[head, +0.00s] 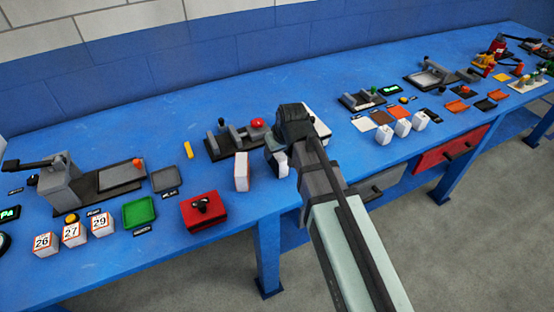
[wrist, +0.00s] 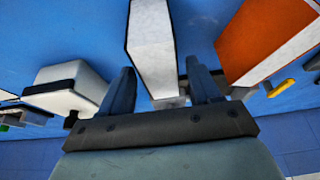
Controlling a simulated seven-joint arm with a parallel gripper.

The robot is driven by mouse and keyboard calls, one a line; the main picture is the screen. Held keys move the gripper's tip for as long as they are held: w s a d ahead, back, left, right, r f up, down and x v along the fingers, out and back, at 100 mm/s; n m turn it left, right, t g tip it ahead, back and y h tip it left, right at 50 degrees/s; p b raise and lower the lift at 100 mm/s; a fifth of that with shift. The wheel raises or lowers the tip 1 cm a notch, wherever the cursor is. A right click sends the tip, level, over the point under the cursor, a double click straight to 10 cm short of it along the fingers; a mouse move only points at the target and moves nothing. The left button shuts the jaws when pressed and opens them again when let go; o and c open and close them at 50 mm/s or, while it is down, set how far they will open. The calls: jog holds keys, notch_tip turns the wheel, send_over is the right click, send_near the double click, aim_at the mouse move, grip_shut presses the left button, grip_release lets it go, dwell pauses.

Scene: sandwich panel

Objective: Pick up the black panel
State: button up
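The black panel (head: 282,165) stands on the blue bench under my gripper in the head view. It shows a pale core edge, and its dark faces are mostly hidden. In the wrist view the panel (wrist: 152,45) is a white slab with dark sides between my two fingers. My gripper (head: 280,145) is open, with one finger on each side of the panel; it also shows in the wrist view (wrist: 161,75). Whether the fingers touch the panel I cannot tell.
An orange-faced panel (head: 242,172) stands close to the left; it shows at right in the wrist view (wrist: 262,40). A white block (head: 318,128) is just right of my gripper. A lever fixture (head: 225,140) stands behind, and a red box (head: 203,211) sits at front left.

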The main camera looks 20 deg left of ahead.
grip_shut()
dwell(0.3)
jog(key=shift+r, duration=0.1)
notch_tip(320, 180, up, 9)
jog(key=s+a+n, duration=0.2)
jog(key=a, duration=1.1)
jog(key=w+a+r+m, duration=0.1)
jog(key=w+a+m, duration=0.1)
jog(key=w+a, duration=0.3)
jog(key=shift+a+r, duration=0.3)
jog(key=shift+a, duration=1.15)
